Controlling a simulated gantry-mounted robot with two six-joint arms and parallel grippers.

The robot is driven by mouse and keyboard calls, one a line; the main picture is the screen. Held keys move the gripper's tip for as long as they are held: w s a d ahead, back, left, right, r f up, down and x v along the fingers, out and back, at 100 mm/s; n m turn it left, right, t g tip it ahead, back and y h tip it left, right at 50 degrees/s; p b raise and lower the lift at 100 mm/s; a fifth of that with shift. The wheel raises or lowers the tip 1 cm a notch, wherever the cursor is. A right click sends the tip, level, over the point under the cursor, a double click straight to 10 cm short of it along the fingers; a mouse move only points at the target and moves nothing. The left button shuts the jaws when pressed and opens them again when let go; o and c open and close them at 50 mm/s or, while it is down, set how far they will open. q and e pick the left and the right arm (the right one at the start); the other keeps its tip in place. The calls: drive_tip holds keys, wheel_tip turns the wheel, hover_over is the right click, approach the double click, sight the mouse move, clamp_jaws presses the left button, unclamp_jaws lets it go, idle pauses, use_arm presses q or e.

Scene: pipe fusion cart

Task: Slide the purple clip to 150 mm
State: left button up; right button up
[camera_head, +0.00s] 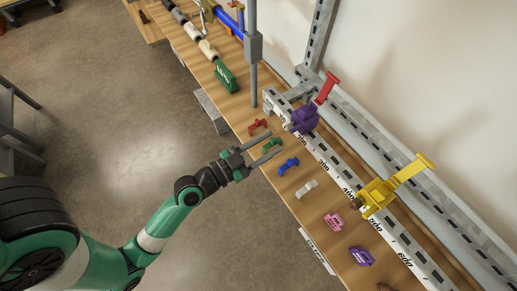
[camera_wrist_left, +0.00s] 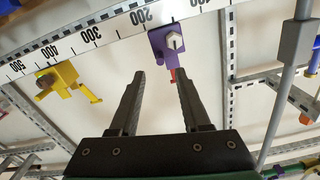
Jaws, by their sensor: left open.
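The purple clip (camera_head: 303,119) with a red lever (camera_head: 327,88) sits on the white scale rail (camera_head: 345,172), near its upper end in the head view. In the left wrist view the purple clip (camera_wrist_left: 160,45) is just right of the 200 label, with the part of the scale behind it hidden. My left gripper (camera_head: 274,143) is open and empty, over the wooden bench by the small red and green clips. In the left wrist view its fingertips (camera_wrist_left: 158,75) point toward the purple clip but stay apart from it. My right gripper is not in view.
A yellow clip (camera_head: 376,194) sits farther along the rail, near 400. Small red (camera_head: 258,126), green (camera_head: 271,146), blue (camera_head: 289,166), white (camera_head: 306,188), pink (camera_head: 333,221) and purple (camera_head: 361,256) pieces line the bench. A grey post (camera_head: 252,75) stands near the rail's upper end.

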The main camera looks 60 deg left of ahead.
use_arm(q)
drive_tip(key=s, duration=0.3)
drive_tip(key=shift+s+d+b, duration=0.15)
drive_tip(key=shift+s+b, duration=0.25)
